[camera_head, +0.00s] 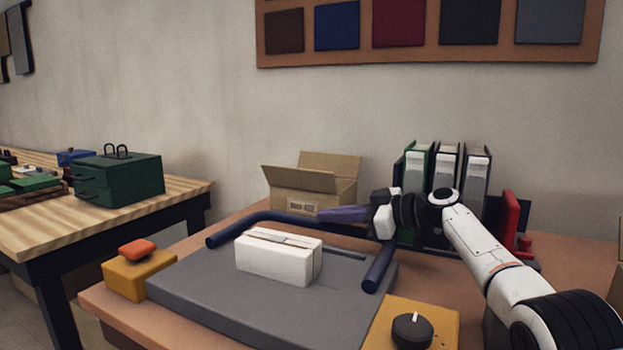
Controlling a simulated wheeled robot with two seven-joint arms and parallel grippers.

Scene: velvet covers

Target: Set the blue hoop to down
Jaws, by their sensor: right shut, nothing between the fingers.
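The blue hoop (301,223) is a dark blue U-shaped bar at the back of a flat grey base (215,292). Its long bar runs across behind a white block (279,257), and its two arms point toward me, ending near the base's left and right sides. I cannot tell whether the arms rest on the base or stand a little above it. My right gripper (324,214) is shut and empty, with its dark fingers pointing left, just above or behind the hoop's long bar. Contact with the hoop cannot be made out. My left gripper is out of view.
A yellow box with an orange button (137,250) and a yellow box with a black knob (412,331) flank the base. An open cardboard box (290,198), several binders (445,165) and a red item (510,222) stand behind. A green toolbox (120,180) sits on the left table.

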